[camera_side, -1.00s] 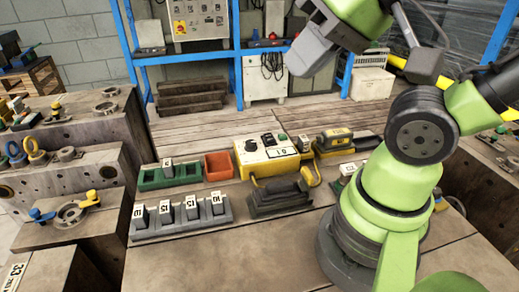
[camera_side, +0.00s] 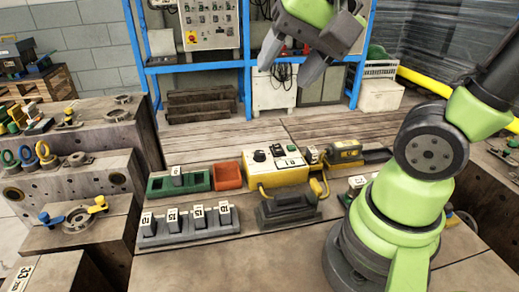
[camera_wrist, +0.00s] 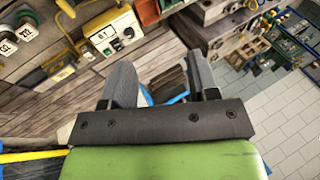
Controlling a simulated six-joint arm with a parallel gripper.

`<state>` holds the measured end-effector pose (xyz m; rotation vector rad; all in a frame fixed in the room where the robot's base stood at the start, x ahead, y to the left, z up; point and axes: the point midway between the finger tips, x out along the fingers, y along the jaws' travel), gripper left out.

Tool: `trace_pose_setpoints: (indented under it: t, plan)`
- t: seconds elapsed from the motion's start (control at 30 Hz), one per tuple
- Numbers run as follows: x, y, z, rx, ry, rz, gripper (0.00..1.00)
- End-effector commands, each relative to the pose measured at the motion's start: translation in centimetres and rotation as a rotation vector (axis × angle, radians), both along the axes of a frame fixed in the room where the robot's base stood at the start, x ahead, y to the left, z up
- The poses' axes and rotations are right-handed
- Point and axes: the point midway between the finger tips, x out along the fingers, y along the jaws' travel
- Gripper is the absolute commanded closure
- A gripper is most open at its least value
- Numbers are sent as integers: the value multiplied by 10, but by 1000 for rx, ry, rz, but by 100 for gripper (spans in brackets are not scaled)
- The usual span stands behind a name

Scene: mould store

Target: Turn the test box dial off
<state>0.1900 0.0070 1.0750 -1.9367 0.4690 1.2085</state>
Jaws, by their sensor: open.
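The test box (camera_side: 275,168) is a yellow box with a pale top panel, standing on the bench in the middle of the side view. Its black dial (camera_side: 259,156) sits at the left of the panel; its setting is too small to read. In the wrist view the test box (camera_wrist: 114,34) is at the upper left, with the dial (camera_wrist: 127,32) showing dark on it. My gripper (camera_side: 289,72) is open and empty, high above and beyond the box, well apart from it. In the wrist view its two grey fingers (camera_wrist: 161,78) are spread.
A green tray (camera_side: 160,184), a red bin (camera_side: 227,176) and a grey rack (camera_side: 188,232) of numbered blocks stand left of the box. A dark clamp-like block (camera_side: 288,208) lies in front. A yellow-black device (camera_side: 344,151) stands to the right. Blue shelving (camera_side: 246,70) rises behind.

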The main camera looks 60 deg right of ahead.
Motion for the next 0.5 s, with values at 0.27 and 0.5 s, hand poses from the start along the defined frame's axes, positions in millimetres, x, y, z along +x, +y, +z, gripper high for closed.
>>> trace_pose_setpoints:
  t: [0.27, 0.5]
  plan:
    - [76, -51, -46, 242, 271, -800, 45]
    - [114, -99, -115, 354, 406, -1452, 45]
